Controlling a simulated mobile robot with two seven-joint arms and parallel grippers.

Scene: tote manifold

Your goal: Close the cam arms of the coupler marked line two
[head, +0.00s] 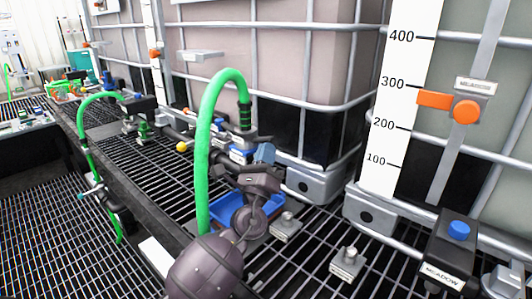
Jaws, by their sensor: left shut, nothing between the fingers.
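A thick green hose (205,130) arches up and ends in a dark ribbed sleeve (245,116). The sleeve meets a grey fitting, with blue and white parts (240,154) just below it. This looks like a coupler, but I cannot read a line mark, and its cam arms are too small and partly hidden to tell their position. My left gripper (264,154) is shut and empty, close to the right of the blue and white parts. I cannot tell whether it touches them. My right gripper is not in view.
A blue tray (232,208) lies behind my left wrist. Small grey blocks (346,262) stand on the grating. A MEADOW-labelled box (450,250) is at right. Large caged tanks (315,60) line the back. Another green hose (97,98) arches at left.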

